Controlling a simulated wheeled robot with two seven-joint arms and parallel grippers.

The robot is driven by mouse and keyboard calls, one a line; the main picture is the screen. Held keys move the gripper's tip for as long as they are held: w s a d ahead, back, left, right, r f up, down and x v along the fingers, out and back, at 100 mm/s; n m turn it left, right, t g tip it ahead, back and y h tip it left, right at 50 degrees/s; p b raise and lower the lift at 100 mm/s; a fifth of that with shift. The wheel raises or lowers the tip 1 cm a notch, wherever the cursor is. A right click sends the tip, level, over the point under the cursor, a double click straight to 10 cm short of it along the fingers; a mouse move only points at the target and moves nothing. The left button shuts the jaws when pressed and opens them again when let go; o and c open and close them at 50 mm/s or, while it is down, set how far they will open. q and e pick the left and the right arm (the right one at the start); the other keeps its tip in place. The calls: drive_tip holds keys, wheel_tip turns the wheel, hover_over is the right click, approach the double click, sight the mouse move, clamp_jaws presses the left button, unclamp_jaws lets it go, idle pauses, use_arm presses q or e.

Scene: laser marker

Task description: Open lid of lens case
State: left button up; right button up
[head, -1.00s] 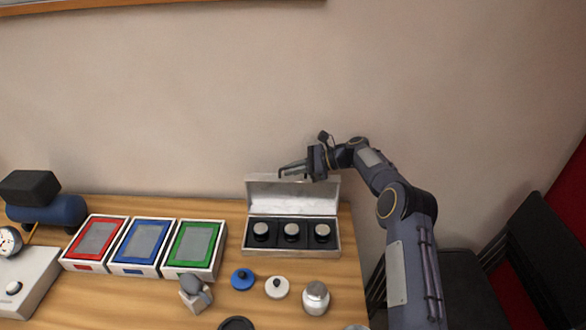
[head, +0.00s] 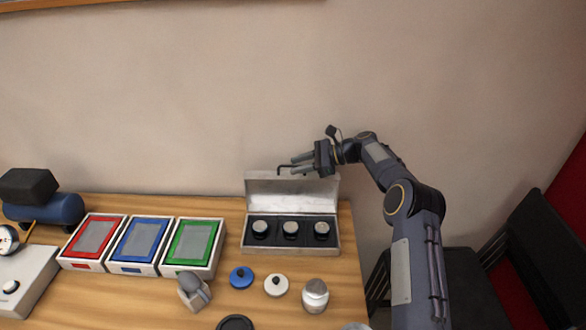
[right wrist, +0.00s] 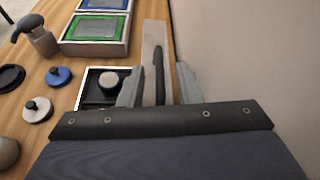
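The lens case (head: 248,247) is a grey box at the back right of the table, with three round black lenses with pale tops (head: 290,228) in its dark inside. Its lid (head: 285,190) stands raised at the back edge, so the case is open. My right gripper (head: 289,164) is at the lid's top edge, fingers pointing left. In the right wrist view its fingers (right wrist: 158,80) are apart, with the lid (right wrist: 153,35) and a narrow dark shape showing between them. I cannot tell whether they touch the lid. My left gripper is not in view.
Red, blue and green framed trays (head: 142,243) stand left of the case. A blue knobbed disc (head: 241,277), a white knobbed disc (head: 276,285) and a metal jar (head: 315,295) lie in front. The wall (head: 200,120) is close behind; black chairs (head: 530,250) stand to the right.

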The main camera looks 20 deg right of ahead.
sight(316, 176)
drive_tip(key=b+v, duration=0.1)
drive_tip(key=v, duration=0.4)
drive_tip(key=shift+d, duration=0.15)
